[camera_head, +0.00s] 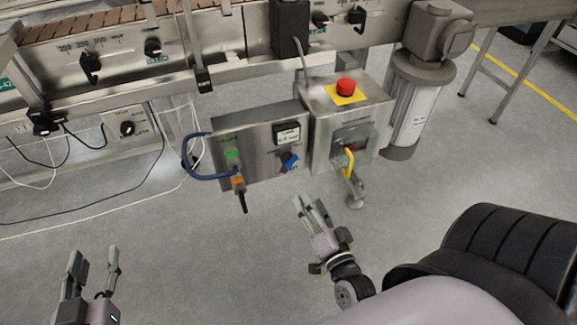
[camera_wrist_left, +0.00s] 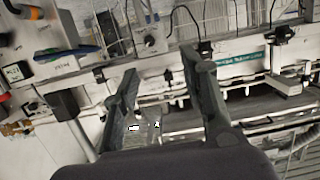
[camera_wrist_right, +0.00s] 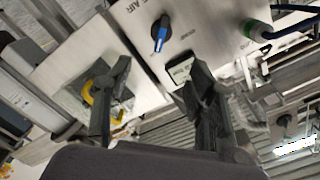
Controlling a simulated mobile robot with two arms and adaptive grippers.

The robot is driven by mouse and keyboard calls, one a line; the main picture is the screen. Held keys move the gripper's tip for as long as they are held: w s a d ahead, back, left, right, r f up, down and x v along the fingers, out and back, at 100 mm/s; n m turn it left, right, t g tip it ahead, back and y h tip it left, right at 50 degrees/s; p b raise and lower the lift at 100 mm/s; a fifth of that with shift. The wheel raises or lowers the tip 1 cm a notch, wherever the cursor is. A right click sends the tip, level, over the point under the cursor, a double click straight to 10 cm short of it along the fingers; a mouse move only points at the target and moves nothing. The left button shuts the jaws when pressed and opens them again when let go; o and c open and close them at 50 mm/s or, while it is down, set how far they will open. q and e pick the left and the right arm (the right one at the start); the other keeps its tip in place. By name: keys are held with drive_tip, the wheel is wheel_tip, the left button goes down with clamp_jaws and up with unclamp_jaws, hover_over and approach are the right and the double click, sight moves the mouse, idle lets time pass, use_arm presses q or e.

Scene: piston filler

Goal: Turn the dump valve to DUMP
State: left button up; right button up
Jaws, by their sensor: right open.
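The dump valve is a blue knob (camera_head: 290,162) at the lower right of the grey panel (camera_head: 262,162) on the machine front. In the right wrist view the blue knob (camera_wrist_right: 160,34) stands between the word AIR at its upper left and a partly legible word on its right. I cannot tell which end of it points. My right gripper (camera_head: 308,203) is open and empty, below and in front of the panel, apart from the knob; its fingers also show in the right wrist view (camera_wrist_right: 157,67). My left gripper (camera_head: 94,256) is open and empty at the lower left, far from the panel.
A gauge (camera_head: 287,133) sits above the knob. A blue hose (camera_head: 206,177) loops from a green fitting (camera_head: 232,157) on the left. Right of the panel, a box carries a red button (camera_head: 345,87) and a yellow handle (camera_head: 348,162).

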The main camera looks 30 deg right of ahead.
sight(293, 165)
drive_tip(key=b+x, duration=0.2)
drive_tip(key=x, duration=1.1)
drive_tip(key=shift+w, duration=0.2)
use_arm(q)
wheel_tip(293, 165, up, 11)
drive_tip(key=d+t+h, duration=0.1)
drive_tip(key=t+h, duration=0.1)
drive_tip(key=t, duration=0.4)
drive_tip(key=shift+s+d+r+t, duration=0.15)
drive_tip(key=shift+s+d+t, duration=0.1)
drive_tip(key=shift+t, duration=0.15)
use_arm(e)
drive_tip(key=shift+w, duration=0.6)
drive_tip(key=shift+c, duration=0.2)
use_arm(q)
drive_tip(key=shift+w, duration=0.1)
use_arm(e)
drive_tip(key=c, duration=1.1)
drive_tip(key=shift+o, duration=0.2)
